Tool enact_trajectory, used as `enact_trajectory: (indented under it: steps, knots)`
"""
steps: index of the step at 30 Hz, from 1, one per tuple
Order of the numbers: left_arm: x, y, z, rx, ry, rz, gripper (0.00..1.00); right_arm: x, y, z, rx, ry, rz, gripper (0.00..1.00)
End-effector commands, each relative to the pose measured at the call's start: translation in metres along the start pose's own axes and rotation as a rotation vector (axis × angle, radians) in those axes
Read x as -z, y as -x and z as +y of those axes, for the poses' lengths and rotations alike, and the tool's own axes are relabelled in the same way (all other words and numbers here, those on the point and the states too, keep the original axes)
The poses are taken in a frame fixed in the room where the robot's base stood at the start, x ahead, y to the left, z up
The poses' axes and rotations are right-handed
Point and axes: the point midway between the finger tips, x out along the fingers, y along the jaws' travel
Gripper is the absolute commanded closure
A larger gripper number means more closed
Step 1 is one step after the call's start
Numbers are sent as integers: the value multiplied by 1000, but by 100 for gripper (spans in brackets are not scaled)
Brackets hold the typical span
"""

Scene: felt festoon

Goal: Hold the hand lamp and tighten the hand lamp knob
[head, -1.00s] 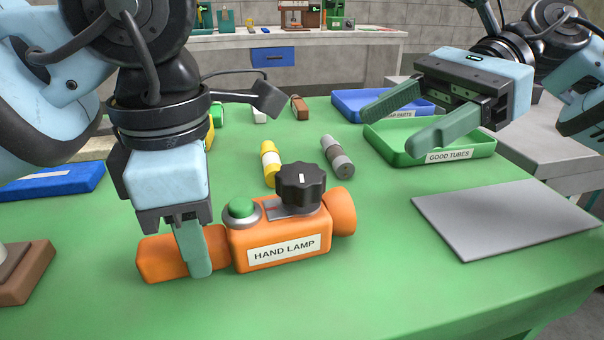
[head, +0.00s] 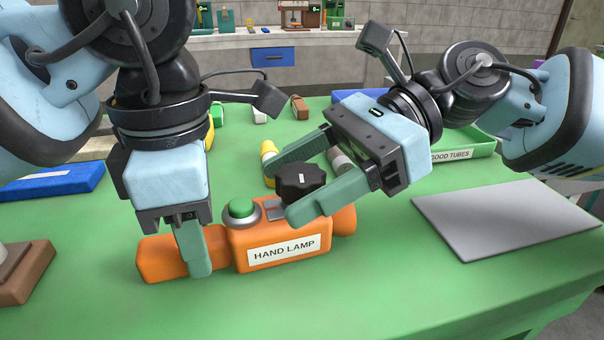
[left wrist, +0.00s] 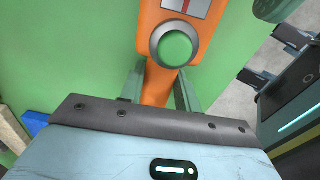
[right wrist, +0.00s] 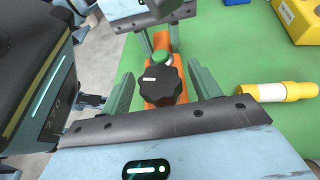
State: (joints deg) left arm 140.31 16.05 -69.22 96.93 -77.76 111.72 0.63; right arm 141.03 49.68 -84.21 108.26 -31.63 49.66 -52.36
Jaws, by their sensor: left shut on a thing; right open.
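The orange hand lamp (head: 285,252) lies on the green table, its label facing me. My left gripper (head: 193,262) is shut on its handle at the left; the handle also shows between the fingers in the left wrist view (left wrist: 158,88). A green button (head: 240,208) sits on top of the lamp. The black hand lamp knob (head: 301,181) stands to its right, with a white mark in the right wrist view (right wrist: 163,85). My right gripper (head: 283,190) is open, its fingers on either side of the knob. I see gaps between fingers and knob.
A yellow tube (head: 268,150) and a grey tube (head: 341,161) stand or lie just behind the lamp, partly hidden by my right gripper. The green good tubes tray (head: 472,146) is at the back right. A grey plate (head: 505,220) lies at the right.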

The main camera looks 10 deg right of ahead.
Motion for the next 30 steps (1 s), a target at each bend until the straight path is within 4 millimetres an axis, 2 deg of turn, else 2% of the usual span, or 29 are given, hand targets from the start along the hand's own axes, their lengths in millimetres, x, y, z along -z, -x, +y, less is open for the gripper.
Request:
enact_trajectory:
  steps: [6, 15, 17, 30]
  knots:
    - [0, 0, 0, 0, 0, -1, 97, 0, 0, 0, 0, 0, 0, 38]
    - [0, 0, 0, 0, 0, -1, 97, 0, 0, 0, 0, 0, 0, 77]
    - [0, 0, 0, 0, 0, -1, 97, 0, 0, 0, 0, 0, 0, 83]
    - [0, 0, 0, 0, -1, 0, 97, 2, 0, 0, 89, -38, 7, 83]
